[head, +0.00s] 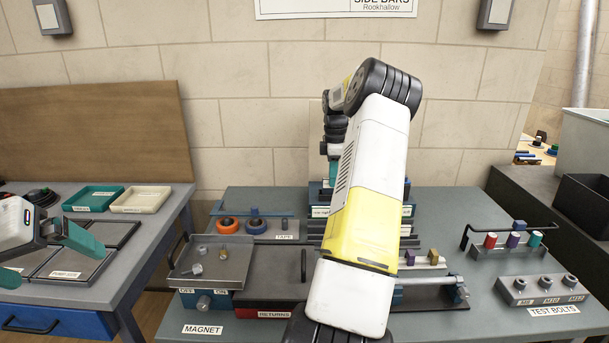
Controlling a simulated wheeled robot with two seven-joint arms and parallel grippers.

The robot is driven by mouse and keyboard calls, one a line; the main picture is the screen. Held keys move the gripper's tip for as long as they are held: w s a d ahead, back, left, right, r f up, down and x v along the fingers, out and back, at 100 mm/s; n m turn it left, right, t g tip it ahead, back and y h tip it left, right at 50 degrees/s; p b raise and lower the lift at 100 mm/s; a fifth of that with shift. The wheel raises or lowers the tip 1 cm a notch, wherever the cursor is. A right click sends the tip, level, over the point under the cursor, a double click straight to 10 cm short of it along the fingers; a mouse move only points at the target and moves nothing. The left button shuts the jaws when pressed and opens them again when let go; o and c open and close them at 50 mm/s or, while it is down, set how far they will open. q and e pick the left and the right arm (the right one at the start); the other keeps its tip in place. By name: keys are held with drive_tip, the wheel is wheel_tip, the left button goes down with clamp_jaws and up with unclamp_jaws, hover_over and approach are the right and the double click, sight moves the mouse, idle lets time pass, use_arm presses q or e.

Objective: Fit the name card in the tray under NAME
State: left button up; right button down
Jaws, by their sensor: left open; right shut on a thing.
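My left gripper (45,257) is at the far left, over the edge of the left table, with its teal fingers spread and nothing visible between them. My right arm crosses the middle of the view and bends at the top. Only a teal bit of my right gripper (333,171) shows behind it, above the back of the middle bench. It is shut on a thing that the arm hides. I cannot make out the name card. A grey tray (90,268) with a small label lies on the left table beside my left gripper. Its label is too small to read.
A green tray (94,199) and a cream tray (141,200) stand behind the grey one. The middle bench (225,328) holds a tray of small parts (235,262), tape rolls (228,225) and a bolt block (540,291). A gap separates the two tables.

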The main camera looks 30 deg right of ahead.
drive_tip(key=shift+f, duration=0.9)
drive_tip(key=c, duration=1.5)
unclamp_jaws()
drive_tip(key=shift+o, duration=0.2)
drive_tip(key=shift+r, duration=3.9)
